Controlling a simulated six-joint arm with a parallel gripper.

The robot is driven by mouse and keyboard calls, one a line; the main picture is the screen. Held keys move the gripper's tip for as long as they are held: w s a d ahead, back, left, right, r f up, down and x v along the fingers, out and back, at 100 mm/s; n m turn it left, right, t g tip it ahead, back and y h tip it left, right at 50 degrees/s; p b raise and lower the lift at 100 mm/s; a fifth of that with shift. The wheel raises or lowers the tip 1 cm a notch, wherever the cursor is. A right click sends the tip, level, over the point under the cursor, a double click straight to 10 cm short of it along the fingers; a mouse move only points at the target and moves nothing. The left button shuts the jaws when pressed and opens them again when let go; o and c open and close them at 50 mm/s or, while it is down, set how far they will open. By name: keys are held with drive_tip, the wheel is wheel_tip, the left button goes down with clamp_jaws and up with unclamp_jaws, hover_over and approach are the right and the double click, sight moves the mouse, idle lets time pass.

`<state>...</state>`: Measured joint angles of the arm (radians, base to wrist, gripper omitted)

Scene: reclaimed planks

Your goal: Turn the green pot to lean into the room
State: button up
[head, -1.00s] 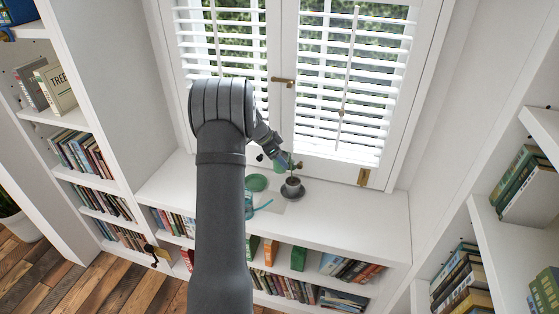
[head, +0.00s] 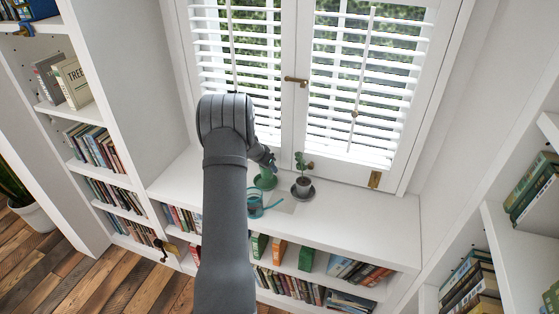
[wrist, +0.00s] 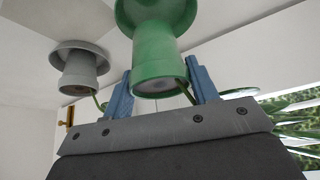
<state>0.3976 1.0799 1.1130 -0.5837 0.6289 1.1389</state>
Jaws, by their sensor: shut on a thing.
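The green pot (wrist: 152,52) is between the two blue fingers of my gripper (wrist: 161,70) in the wrist view, with the fingers shut on it. That view is upside down, so its green saucer (wrist: 150,8) shows at the top edge and the pot's rim points down the picture. The pot appears to sit on the saucer. A green stem and leaves show past the rim. In the head view the gripper (head: 268,167) is partly hidden behind my arm, and the green saucer (head: 263,183) shows on the white ledge.
A grey pot (head: 303,187) with a plant stands on a dark saucer just right. A blue watering can (head: 256,205) stands in front. The shuttered window (head: 355,90) rises close behind. The ledge's right part (head: 365,212) is clear. Bookshelves flank both sides.

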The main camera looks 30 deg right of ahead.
drive_tip(key=shift+w+a+f+n, duration=0.3)
drive_tip(key=shift+w+f, duration=0.05)
drive_tip(key=shift+f, duration=1.45)
drive_tip(key=o, duration=1.4)
drive_tip(key=shift+c, duration=0.2)
drive_tip(key=shift+s, duration=0.1)
drive_tip(key=v, duration=1.7)
drive_tip(key=shift+s, duration=0.2)
drive_tip(key=x, duration=1.7)
drive_tip(key=shift+w, duration=0.25)
